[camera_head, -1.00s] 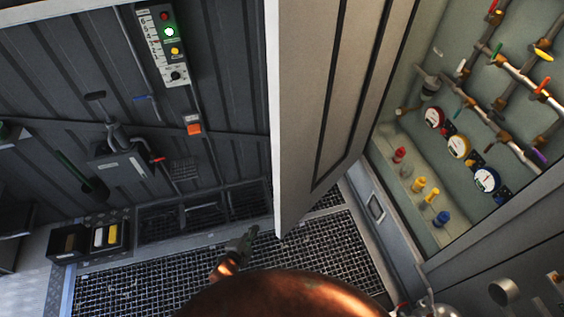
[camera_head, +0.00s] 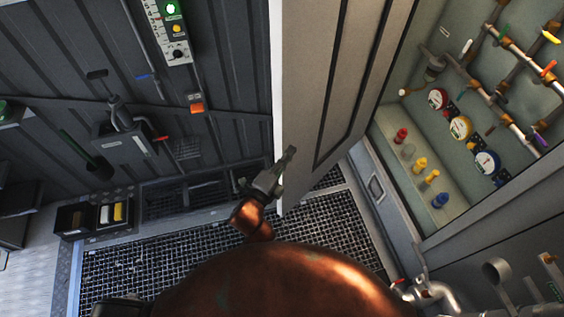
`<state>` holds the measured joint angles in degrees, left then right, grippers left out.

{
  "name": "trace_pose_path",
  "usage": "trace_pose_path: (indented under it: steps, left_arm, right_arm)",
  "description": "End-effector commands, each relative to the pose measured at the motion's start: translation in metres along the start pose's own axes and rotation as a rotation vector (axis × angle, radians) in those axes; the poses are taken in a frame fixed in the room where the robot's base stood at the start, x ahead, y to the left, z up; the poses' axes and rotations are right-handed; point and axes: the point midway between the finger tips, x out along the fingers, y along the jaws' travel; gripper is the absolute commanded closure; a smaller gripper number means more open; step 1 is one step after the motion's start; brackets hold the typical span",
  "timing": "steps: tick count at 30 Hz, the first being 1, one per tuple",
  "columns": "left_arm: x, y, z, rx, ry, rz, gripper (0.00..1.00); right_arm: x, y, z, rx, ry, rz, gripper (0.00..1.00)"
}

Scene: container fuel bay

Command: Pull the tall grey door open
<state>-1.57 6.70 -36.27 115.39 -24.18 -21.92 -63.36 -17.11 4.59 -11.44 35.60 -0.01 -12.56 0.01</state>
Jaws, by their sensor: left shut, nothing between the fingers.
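The tall grey door (camera_head: 322,85) stands swung out from the wall, and the lit cabinet (camera_head: 408,205) to its right is exposed. Its pale edge runs down the middle of the view. My left gripper (camera_head: 287,158) is shut and empty, with its fingertips overlapping the lower part of that edge. I cannot tell whether it touches the door. My copper-coloured arm fills the bottom middle. My right gripper is not in view.
Inside the cabinet are gauges (camera_head: 460,128), pipes and small coloured bottles (camera_head: 420,165). A control box (camera_head: 174,28) with a green light hangs on the dark ribbed wall at left. The grated floor (camera_head: 190,258) below is mostly clear. A black bin (camera_head: 72,220) stands at lower left.

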Motion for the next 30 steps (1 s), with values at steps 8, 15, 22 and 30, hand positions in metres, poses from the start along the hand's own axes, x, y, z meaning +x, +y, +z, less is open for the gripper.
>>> trace_pose_path:
  steps: [8,15,22,30]
  left_arm:
    - [0.023,-0.001,0.027,0.002,0.0,0.001,1.0]
    - [0.026,0.0,0.039,-0.002,0.0,0.001,1.0]
    - [0.026,0.001,0.039,-0.001,0.001,0.001,1.0]
    - [0.034,0.006,0.07,0.009,0.005,0.006,1.0]
  right_arm:
    - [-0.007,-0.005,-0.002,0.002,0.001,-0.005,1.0]
    - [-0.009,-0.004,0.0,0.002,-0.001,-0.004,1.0]
    - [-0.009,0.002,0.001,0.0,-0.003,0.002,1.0]
    - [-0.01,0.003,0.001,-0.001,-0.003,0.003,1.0]
